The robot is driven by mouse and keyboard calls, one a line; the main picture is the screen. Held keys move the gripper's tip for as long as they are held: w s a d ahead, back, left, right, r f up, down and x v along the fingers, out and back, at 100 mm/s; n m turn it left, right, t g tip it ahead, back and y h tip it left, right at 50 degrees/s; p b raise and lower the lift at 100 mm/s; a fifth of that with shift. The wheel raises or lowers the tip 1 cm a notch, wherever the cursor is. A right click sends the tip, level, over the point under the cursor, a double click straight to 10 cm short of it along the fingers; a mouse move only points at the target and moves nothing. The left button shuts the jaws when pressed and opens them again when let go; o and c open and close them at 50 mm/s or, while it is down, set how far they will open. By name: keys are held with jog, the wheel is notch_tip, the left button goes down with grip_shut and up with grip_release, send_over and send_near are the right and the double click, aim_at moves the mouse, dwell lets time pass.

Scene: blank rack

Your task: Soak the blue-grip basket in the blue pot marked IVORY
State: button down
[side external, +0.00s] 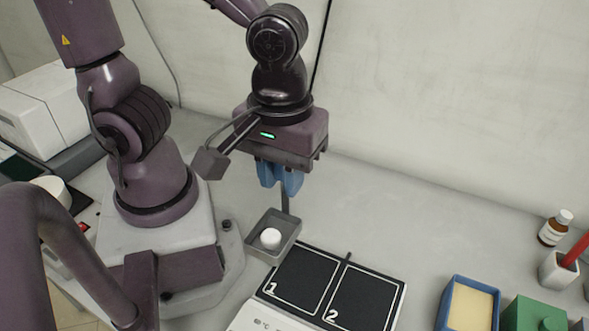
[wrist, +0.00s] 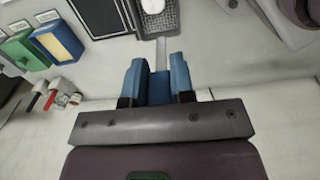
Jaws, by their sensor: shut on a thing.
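My gripper (side external: 280,180) is shut on the blue grip (wrist: 158,88) of a grey basket (side external: 287,247). The basket hangs from its thin upright handle below the fingers, with a round white piece inside. It also shows at the top of the wrist view (wrist: 143,25), partly cut off. It appears to hang left of the hotplate's zone 1. A blue pot (side external: 446,308) with a pale yellow inside stands at the lower right. It also shows in the wrist view (wrist: 40,52). No IVORY marking is legible on it.
A black two-zone hotplate (side external: 345,290) marked 1 and 2 lies between basket and blue pot. A green block-like container (side external: 535,315) stands right of the pot. Behind are a brown bottle (side external: 550,234) and a white cup (side external: 555,272) holding a red item.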

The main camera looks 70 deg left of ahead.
jog(key=w+d+f, duration=0.2)
jog(key=w+d, duration=0.3)
jog(key=w, duration=0.4)
jog(key=w+d+f, duration=0.1)
jog(key=w+d, duration=0.4)
jog(key=w, duration=0.4)
jog(key=w+d+f, duration=0.2)
jog(key=w+d, duration=0.3)
jog(key=w, duration=0.5)
notch_tip(320, 180, down, 11)
jog(key=shift+s+r, duration=0.15)
jog(key=shift+s, duration=0.15)
dwell(4.2)
